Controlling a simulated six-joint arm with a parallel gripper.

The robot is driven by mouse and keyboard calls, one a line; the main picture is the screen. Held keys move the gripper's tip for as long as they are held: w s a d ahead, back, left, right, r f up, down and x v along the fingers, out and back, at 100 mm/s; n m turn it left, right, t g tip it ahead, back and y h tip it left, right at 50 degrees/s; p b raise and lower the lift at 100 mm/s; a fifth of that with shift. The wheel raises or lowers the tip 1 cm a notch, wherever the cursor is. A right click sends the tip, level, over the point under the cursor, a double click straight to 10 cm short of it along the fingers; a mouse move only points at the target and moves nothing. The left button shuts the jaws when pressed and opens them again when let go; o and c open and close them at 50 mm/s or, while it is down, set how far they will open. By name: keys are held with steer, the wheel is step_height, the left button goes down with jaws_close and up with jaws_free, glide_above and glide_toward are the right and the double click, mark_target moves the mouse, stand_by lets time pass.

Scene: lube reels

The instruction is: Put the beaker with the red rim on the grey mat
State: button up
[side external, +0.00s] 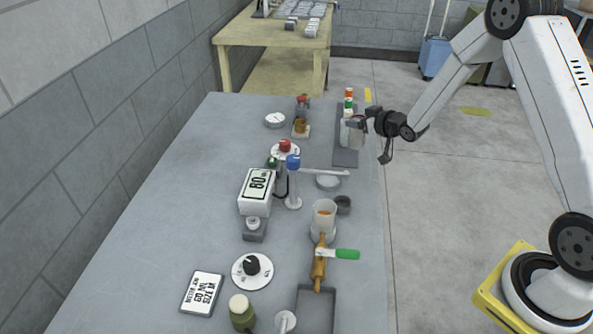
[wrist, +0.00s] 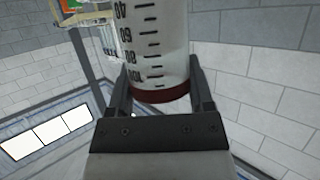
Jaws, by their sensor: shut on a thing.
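The beaker with the red rim is a clear cylinder with black graduations; it shows in the side external view (side external: 351,134) and fills the upper middle of the wrist view (wrist: 155,45). Its dark red rim (wrist: 160,95) lies between my gripper's fingers. My gripper (side external: 364,125) is shut on the beaker from the right; it also shows in the wrist view (wrist: 160,86). The grey mat (side external: 345,157) is a long dark strip near the table's far right edge. The beaker appears over it in the side external view; I cannot tell whether they touch.
Small bottles with orange and green caps (side external: 348,98) stand at the mat's far end. A clear dish (side external: 328,182), a blue-topped stand (side external: 293,180) and another beaker (side external: 324,215) are nearer.

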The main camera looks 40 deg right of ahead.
steer(key=shift+w+d+f, duration=0.25)
steer(key=shift+w+f, duration=0.65)
steer(key=shift+f, duration=0.25)
steer(key=shift+w+d+f, duration=0.2)
steer(key=shift+w+f, duration=0.7)
steer(key=shift+f, duration=0.2)
steer(key=shift+w+f, duration=0.1)
steer(key=shift+w+f, duration=0.15)
steer(key=shift+f, duration=1.55)
steer(key=shift+f, duration=0.1)
steer(key=o, duration=1.3)
steer(key=v, duration=1.2)
